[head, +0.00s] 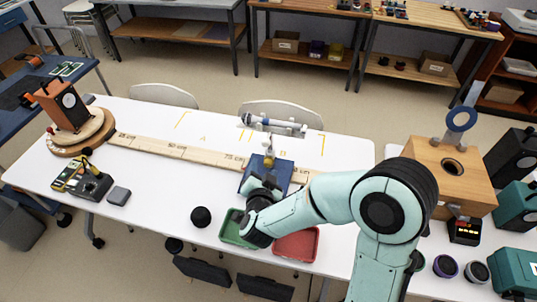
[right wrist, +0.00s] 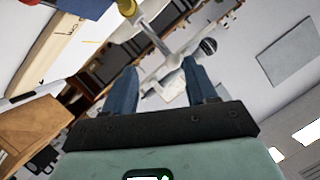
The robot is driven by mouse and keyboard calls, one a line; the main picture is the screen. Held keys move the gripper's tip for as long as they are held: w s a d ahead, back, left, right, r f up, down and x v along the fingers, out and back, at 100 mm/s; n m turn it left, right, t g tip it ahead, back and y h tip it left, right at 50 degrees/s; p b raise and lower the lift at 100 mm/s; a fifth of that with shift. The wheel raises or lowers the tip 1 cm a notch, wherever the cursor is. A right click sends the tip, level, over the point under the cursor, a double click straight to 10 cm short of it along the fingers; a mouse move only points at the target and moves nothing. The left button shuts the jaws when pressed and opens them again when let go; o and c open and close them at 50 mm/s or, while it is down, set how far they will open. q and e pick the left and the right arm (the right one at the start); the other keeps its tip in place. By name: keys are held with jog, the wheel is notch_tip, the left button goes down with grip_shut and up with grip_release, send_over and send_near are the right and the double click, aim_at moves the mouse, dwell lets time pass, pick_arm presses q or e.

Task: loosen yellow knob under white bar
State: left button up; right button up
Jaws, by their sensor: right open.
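A white bar (head: 272,123) with a dark part at its left end lies across the top of a small stand at the back middle of the white table. A small yellow knob (head: 268,161) shows below the bar, by the blue block (head: 283,173). My right gripper (head: 262,184) is just in front of the knob, apart from the bar. In the right wrist view its two blue fingers (right wrist: 160,68) are spread with nothing held between them. A yellow piece (right wrist: 127,6), perhaps the knob, is at the top edge there. My left gripper is not in view.
A wooden ruler (head: 175,150) runs along the white table (head: 150,185). A green tray (head: 232,232) and red tray (head: 297,245) lie below my right arm, with a black ball (head: 201,217) to their left. A wooden box (head: 465,185) stands at right.

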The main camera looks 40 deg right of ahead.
aim_at(268, 165)
notch_tip(268, 165, down, 8)
jog(key=s+b, duration=0.2)
jog(key=b, duration=0.3)
jog(key=b+x, duration=0.1)
jog(key=x, duration=1.2)
jog(key=shift+w+d, duration=0.15)
jog(key=shift+w, duration=0.2)
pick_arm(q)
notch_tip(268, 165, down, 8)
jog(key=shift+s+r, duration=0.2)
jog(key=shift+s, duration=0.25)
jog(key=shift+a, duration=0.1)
pick_arm(e)
jog(key=c, duration=1.1)
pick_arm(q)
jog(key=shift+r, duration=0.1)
pick_arm(e)
jog(key=shift+o, duration=0.2)
